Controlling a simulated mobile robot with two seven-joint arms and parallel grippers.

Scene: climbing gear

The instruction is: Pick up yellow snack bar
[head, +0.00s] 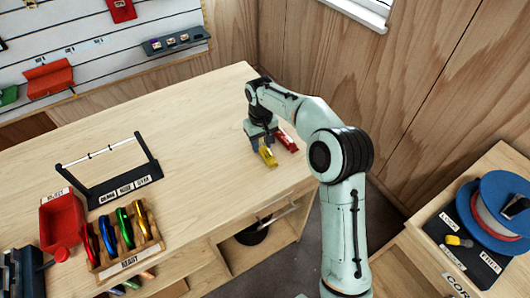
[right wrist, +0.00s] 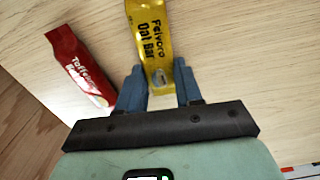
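The yellow snack bar (head: 268,156) lies on the wooden workbench (head: 200,120) near its right end. In the right wrist view the yellow bar (right wrist: 151,38), printed "Oat Bar", has its near end between the two blue fingers of my right gripper (right wrist: 160,80). The fingers stand apart with gaps on both sides of the wrapper. In the head view my right gripper (head: 262,140) is just above the bar. My left gripper is not in the head view.
A red snack bar (head: 287,142) lies just right of the yellow one and also shows in the right wrist view (right wrist: 80,67). A black rack (head: 112,180), a red bin (head: 62,222) and a wooden holder with carabiners (head: 125,245) stand at left. The bench middle is clear.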

